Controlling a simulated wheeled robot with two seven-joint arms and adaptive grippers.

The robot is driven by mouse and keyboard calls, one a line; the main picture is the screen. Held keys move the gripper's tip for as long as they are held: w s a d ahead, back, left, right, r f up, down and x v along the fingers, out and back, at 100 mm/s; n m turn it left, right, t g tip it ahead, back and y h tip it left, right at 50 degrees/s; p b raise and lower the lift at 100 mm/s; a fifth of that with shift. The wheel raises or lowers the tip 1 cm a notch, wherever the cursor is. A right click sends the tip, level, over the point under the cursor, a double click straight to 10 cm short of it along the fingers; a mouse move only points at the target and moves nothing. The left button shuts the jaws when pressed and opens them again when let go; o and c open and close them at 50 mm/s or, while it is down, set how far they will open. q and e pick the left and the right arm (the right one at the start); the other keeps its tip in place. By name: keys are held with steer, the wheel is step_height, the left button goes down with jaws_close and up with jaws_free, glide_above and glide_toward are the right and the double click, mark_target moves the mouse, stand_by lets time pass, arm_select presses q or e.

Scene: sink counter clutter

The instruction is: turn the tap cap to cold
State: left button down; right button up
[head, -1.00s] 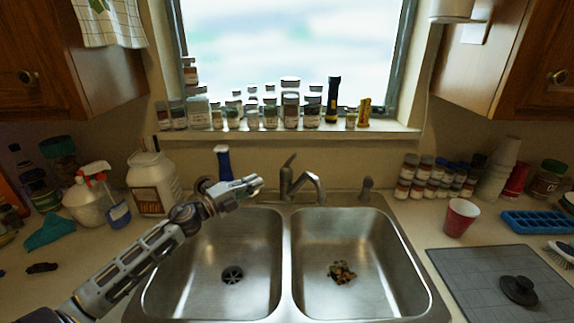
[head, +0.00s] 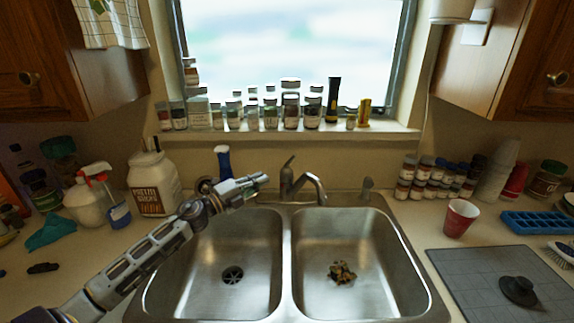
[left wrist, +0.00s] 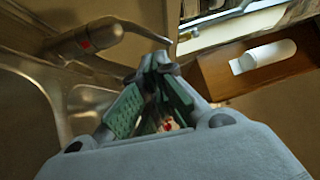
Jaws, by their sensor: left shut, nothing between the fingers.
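The metal tap (head: 287,187) stands behind the divider of the double sink, with its spout curving down to the right. Its cap with a lever (head: 289,163) points up and slightly right. In the left wrist view the tap cap (left wrist: 100,33) shows at the upper left, with a small red mark on it. My left gripper (head: 264,179) is shut and empty, just left of the tap and a little below the lever. In the left wrist view its fingertips (left wrist: 159,63) meet, apart from the cap. My right gripper is not in view.
The sink's left basin (head: 235,250) is empty; the right basin (head: 350,235) holds some scraps. Several jars (head: 291,112) line the window sill. A red cup (head: 460,218) stands on the right counter.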

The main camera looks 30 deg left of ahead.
arm_select(q)
steer(key=p+x, duration=0.2)
steer(key=x, duration=0.9)
steer(key=shift+w+d+p, duration=0.2)
steer(key=shift+w+p, duration=0.1)
steer(key=shift+w, duration=0.05)
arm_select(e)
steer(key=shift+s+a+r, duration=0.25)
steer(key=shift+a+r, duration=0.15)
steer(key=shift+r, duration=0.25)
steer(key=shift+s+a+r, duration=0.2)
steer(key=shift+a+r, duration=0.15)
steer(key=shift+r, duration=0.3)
arm_select(q)
steer(key=shift+w+r, duration=0.1)
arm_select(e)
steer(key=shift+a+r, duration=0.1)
